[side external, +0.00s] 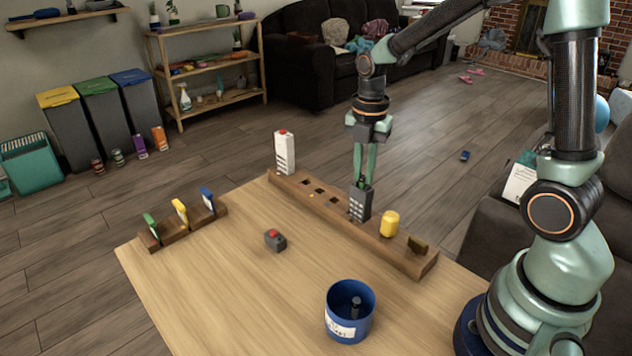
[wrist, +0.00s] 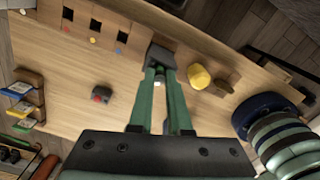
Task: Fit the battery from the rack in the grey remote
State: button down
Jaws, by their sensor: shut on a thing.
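The grey remote (side external: 359,205) stands upright in the long wooden rack (side external: 318,208), its button face to the camera. It also shows in the wrist view (wrist: 160,54) just past my fingertips. My gripper (side external: 364,183) points down right at the remote's top. Its fingers are closer together than the remote is wide and are shut on a small, light-ended thing, the battery (wrist: 158,80), which they mostly hide. I cannot tell how deep the battery sits in the remote.
A yellow cylinder (side external: 389,223) and a dark block (side external: 417,244) stand at the near end. A blue cup (side external: 350,329), a red-buttoned box (side external: 275,240) and a card rack (side external: 184,230) share the table.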

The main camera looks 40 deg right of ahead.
jog(key=shift+f, duration=0.2)
jog(key=c, duration=0.8)
grip_release()
notch_tip(320, 180, up, 12)
jog(key=f, duration=0.1)
jog(key=s+a+m+t, duration=0.1)
jog(key=s+m+t, duration=0.1)
jog(key=m, duration=0.5)
jog(key=s+a+m+t, duration=0.1)
jog(key=s+a+m, duration=0.1)
jog(key=m, duration=0.5)
jog(key=s+a+r+m+t, duration=0.1)
jog(key=s+m, duration=0.3)
jog(key=m, duration=0.4)
jog(key=shift+s+a+r+t, duration=0.1)
jog(key=shift+s+a+t, duration=0.15)
jog(key=shift+a+t, duration=0.45)
